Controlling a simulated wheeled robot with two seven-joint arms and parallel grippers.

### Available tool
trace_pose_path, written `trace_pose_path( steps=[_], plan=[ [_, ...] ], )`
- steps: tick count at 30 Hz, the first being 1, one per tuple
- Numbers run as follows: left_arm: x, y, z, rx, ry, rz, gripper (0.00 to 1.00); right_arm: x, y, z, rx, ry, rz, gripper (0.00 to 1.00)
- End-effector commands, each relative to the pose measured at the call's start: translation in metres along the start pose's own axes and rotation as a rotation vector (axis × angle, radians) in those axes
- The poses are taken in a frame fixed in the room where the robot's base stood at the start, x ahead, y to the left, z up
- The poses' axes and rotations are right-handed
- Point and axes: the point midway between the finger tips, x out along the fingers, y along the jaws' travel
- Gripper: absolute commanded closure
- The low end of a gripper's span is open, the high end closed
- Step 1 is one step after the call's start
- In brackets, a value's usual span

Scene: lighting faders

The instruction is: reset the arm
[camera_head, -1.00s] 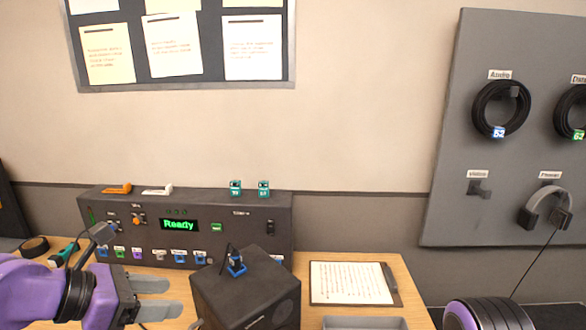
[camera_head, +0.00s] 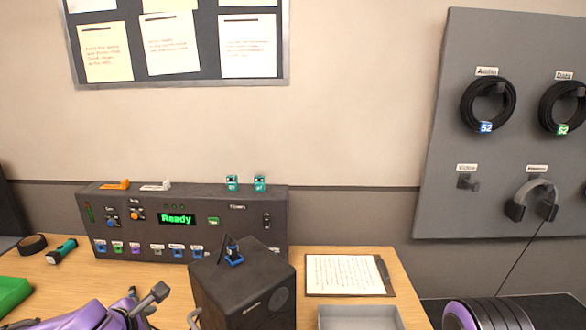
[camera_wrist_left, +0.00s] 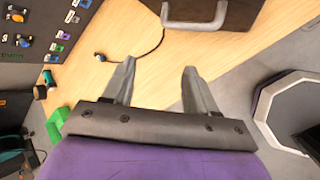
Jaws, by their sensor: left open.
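My left gripper (camera_wrist_left: 160,82) shows in the left wrist view with its two grey fingers spread apart and nothing between them, over the wooden desk (camera_wrist_left: 150,55).
A dark control panel (camera_head: 148,218) reading "Ready" stands at the back of the desk. A black box (camera_head: 243,290), clipboard (camera_head: 345,275) and grey tray (camera_head: 358,318) are right of my left arm. A green object (camera_head: 12,293) is at the left. Cables and a headset (camera_head: 533,200) hang on a grey board.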

Motion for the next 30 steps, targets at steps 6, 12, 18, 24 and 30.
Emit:
trace_pose_path(
  steps=[6, 12, 18, 24, 30],
  plan=[
    [0.081, -0.089, -0.081, 0.55, 0.26, 0.008, 0.43, 0.017, -0.002, 0.007, 0.0, 0.0, 0.0, 0.55],
    [0.118, -0.218, -0.177, 1.229, 0.299, -0.196, 0.43, 0.033, -0.003, 0.014, 0.0, 0.0, 0.0, 0.55],
    [0.103, -0.314, -0.256, 1.625, 0.24, -0.474, 0.43, 0.043, -0.004, 0.018, 0.0, 0.0, 0.0, 0.55],
    [0.093, -0.34, -0.271, 1.662, 0.215, -0.55, 0.43, 0.044, -0.004, 0.018, 0.0, 0.0, 0.0, 0.55],
    [0.093, -0.34, -0.27, 1.661, 0.215, -0.548, 0.43, 0.044, -0.004, 0.018, 0.0, 0.0, 0.0, 0.55]
  ],
)
